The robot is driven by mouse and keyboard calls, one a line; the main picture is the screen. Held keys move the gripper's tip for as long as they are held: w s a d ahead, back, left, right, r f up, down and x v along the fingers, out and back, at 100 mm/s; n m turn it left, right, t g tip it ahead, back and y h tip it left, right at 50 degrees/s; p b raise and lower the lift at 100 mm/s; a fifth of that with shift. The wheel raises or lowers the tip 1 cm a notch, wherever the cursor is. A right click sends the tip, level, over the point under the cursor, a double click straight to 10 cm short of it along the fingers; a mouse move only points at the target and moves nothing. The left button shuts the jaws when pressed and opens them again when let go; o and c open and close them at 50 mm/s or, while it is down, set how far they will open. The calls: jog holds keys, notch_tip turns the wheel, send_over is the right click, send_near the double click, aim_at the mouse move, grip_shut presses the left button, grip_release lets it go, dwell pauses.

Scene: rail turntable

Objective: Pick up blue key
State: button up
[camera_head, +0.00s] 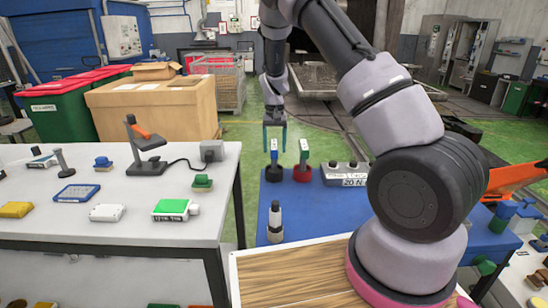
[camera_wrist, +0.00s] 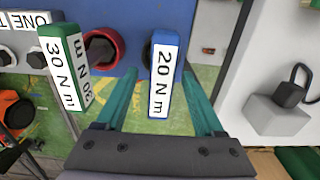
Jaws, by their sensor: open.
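The blue key (camera_head: 274,153) stands upright in a dark round socket (camera_head: 274,174) on the blue table. In the wrist view the blue key (camera_wrist: 165,72) carries a white label reading "20 N m". My gripper (camera_head: 275,148) points down over it with its teal fingers apart. In the wrist view the fingers of my gripper (camera_wrist: 160,80) show on either side of the blue key, with gaps visible. I cannot tell the exact depth of the fingers around it.
A green key (camera_head: 304,150), labelled "30 N m" in the wrist view (camera_wrist: 64,65), stands close by in a red socket (camera_head: 302,174). A white bench (camera_head: 120,220) with several small items is at left.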

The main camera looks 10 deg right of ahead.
aim_at(274, 170)
jog(key=shift+f, duration=3.2)
grip_shut()
jog(key=shift+w, duration=0.1)
